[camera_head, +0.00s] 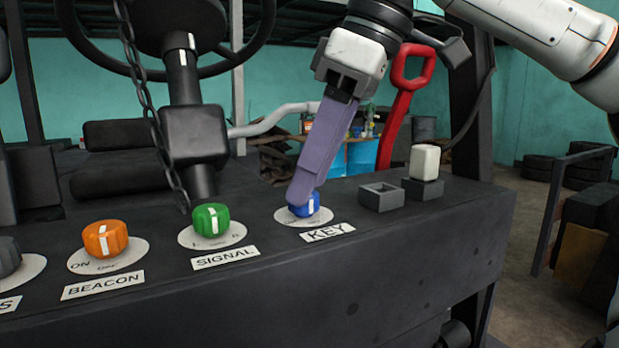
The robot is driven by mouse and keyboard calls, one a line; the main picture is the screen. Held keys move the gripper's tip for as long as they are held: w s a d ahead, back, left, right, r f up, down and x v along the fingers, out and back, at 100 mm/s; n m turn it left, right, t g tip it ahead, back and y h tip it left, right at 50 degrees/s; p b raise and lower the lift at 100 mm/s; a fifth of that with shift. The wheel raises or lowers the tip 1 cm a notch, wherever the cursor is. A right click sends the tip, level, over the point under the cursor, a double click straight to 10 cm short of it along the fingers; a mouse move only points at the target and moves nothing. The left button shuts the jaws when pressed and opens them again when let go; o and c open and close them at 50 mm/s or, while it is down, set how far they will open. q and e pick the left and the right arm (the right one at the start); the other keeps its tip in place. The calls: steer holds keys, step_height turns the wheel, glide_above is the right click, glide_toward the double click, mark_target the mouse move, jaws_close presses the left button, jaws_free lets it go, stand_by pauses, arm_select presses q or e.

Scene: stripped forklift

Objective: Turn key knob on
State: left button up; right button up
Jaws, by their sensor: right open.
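The blue key knob (308,204) with a white line sits on a round white dial above the "KEY" label (327,232) on the dark panel. My right gripper (302,196) comes down from above with its long purple fingers at the knob's left and front side. The fingers overlap in this view and cover part of the knob and dial. The gripper is open, and I cannot tell whether a finger touches the knob. My left gripper is not in view.
A green signal knob (211,219) and an orange beacon knob (105,238) stand to the left. The steering column (195,135) and a hanging chain (150,100) rise behind them. A red lever (400,105) and a white switch (424,162) are on the right.

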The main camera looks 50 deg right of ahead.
steer(key=shift+w+a+f, duration=0.15)
steer(key=shift+w+f, duration=0.1)
steer(key=shift+f, duration=0.4)
steer(key=c, duration=1)
steer(key=shift+c, duration=0.2)
steer(key=shift+m, duration=0.4)
steer(key=m+h, duration=0.1)
steer(key=m, duration=0.1)
steer(key=m+h, duration=0.1)
steer(key=m, duration=0.2)
steer(key=shift+a+m+t, duration=0.2)
steer(key=shift+m+t, duration=0.1)
steer(key=m+h, duration=0.2)
steer(key=m, duration=0.3)
steer(key=shift+a, duration=0.15)
steer(key=shift+m+g+h, duration=0.3)
steer(key=shift+m+g, duration=0.1)
